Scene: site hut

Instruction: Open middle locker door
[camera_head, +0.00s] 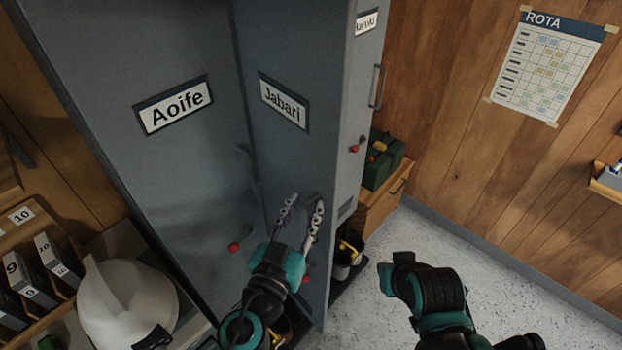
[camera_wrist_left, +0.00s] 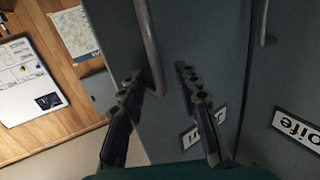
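The middle locker door, labelled Jabari (camera_head: 318,165), stands at a different angle from the Aoife door (camera_head: 185,60). Its right edge is swung out, so it looks partly open. My left gripper (camera_head: 303,205) is in front of its lower right part, with fingers spread. In the left wrist view the door's bar handle (camera_wrist_left: 149,45) hangs between the open fingers (camera_wrist_left: 157,76), closer to the left one; I cannot tell whether they touch. The Jabari label also shows there upside down, partly hidden. My right gripper (camera_head: 388,275) is low right, away from the lockers; its fingers cannot be made out.
The third locker (camera_head: 358,110) is at the right, with its own handle (camera_head: 378,87). A green box (camera_head: 383,160) sits on a wooden cabinet (camera_head: 380,210) beyond it. A white helmet (camera_head: 125,300) and a binder shelf are at lower left. The speckled floor (camera_head: 480,270) at right is clear.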

